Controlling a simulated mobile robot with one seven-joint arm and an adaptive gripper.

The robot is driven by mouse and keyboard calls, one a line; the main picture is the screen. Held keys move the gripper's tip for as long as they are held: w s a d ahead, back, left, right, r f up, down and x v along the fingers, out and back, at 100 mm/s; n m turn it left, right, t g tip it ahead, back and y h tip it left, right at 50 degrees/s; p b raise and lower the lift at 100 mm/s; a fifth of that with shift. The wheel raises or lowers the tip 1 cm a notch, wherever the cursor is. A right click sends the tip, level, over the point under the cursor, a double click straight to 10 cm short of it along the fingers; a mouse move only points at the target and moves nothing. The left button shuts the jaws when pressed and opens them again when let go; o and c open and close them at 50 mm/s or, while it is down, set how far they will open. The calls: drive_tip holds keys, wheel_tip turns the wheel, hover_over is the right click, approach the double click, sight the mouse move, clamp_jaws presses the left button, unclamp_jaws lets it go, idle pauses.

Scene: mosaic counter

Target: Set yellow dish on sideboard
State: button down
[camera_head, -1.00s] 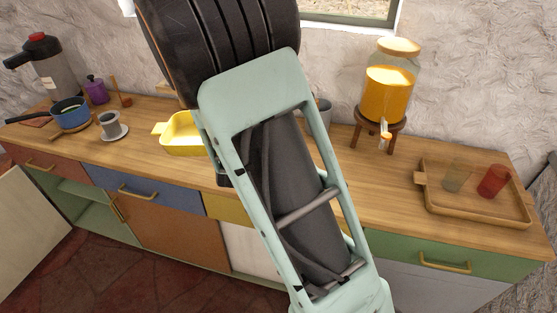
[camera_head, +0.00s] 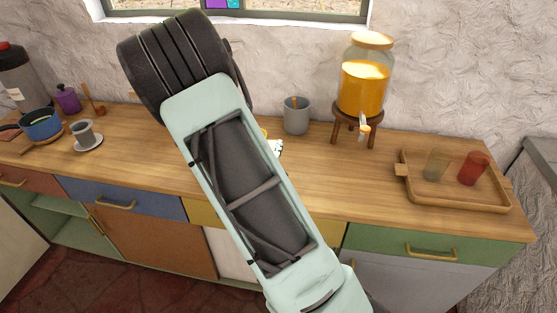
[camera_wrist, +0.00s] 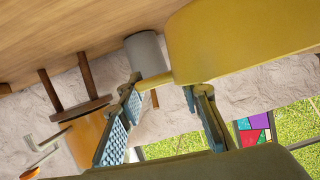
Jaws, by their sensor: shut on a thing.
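The yellow dish (camera_wrist: 245,35) fills the upper right of the wrist view, close to the camera. My gripper (camera_wrist: 160,88) is shut on the dish's handle, which shows between the two blue-padded fingers. In the head view my arm hides nearly all of the dish; only a sliver of yellow shows at the arm's right edge. The sideboard (camera_head: 330,190) has a long wooden top and coloured drawer fronts. I cannot tell whether the dish touches the top.
A grey mug (camera_head: 297,117) and a drink dispenser (camera_head: 364,90) on a stand are at the back. A wooden tray (camera_head: 455,204) holds two glasses at the right. A blue pot (camera_head: 41,127) and a cup on a saucer (camera_head: 87,145) are at the left. The front middle-right top is clear.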

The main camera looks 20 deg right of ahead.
drive_tip(key=d+f, duration=0.3)
drive_tip(key=f, duration=0.1)
drive_tip(key=shift+w, duration=0.25)
drive_tip(key=shift+d+f+p, duration=0.15)
drive_tip(key=shift+f+p, duration=0.05)
drive_tip(key=shift+f, duration=0.4)
drive_tip(key=shift+d+f+p, duration=0.15)
drive_tip(key=shift+f, duration=0.95)
drive_tip(key=c, duration=1.4)
unclamp_jaws()
drive_tip(key=shift+s+f, duration=0.1)
drive_tip(key=shift+s+a, duration=0.1)
drive_tip(key=shift+a, duration=0.05)
drive_tip(key=b+v, duration=0.1)
drive_tip(key=v, duration=1)
drive_tip(key=shift+s+a+r, duration=0.15)
drive_tip(key=shift+s+r, duration=0.1)
drive_tip(key=shift+s, duration=0.05)
drive_tip(key=shift+w, duration=0.1)
